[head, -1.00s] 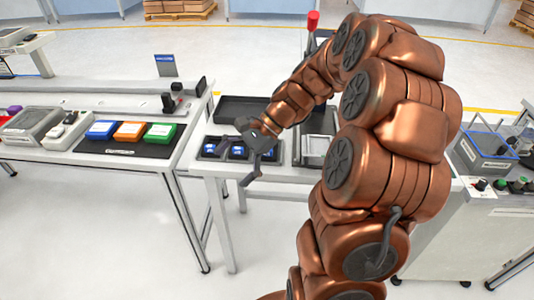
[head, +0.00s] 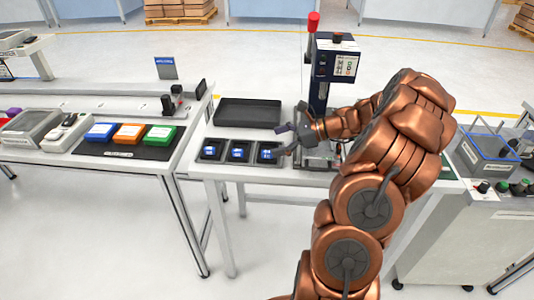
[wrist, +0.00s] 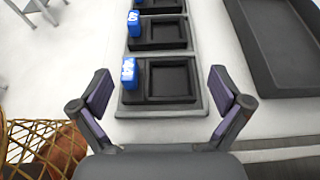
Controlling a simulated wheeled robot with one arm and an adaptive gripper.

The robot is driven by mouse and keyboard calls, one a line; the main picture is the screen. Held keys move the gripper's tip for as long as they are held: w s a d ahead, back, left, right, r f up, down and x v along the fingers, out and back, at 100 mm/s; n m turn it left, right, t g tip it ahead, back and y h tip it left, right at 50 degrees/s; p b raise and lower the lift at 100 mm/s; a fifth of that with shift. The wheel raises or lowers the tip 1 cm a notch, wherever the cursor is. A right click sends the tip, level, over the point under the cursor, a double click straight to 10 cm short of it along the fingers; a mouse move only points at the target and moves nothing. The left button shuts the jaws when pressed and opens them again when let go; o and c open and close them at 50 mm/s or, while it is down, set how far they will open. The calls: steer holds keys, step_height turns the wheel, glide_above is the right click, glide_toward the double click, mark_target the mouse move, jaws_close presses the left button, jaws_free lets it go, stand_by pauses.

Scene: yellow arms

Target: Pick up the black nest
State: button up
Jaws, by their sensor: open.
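Several black nests sit in a row on a grey tray (wrist: 200,107), each with a blue block at one side. The nearest black nest (wrist: 172,78) lies between and ahead of my open fingers in the wrist view, its blue block (wrist: 128,73) at its left. In the head view this looks like the rightmost nest (head: 268,158). My gripper (wrist: 160,78) is open and empty; it also shows in the head view (head: 281,140), just to the right of and above that nest. No contact with the nest is visible.
A large empty black tray (head: 248,112) lies behind the nests; it is at the right in the wrist view (wrist: 275,50). A blue press with a red-topped lever (head: 321,70) stands right beside my arm. Blue, orange and green boxes (head: 130,133) lie on the left table.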

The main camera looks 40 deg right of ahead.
steer(key=shift+p+x, duration=0.6)
steer(key=shift+x, duration=2.15)
steer(key=shift+s+f, duration=0.15)
steer(key=shift+s, duration=0.05)
steer(key=shift+c, duration=0.3)
steer(key=c, duration=0.9)
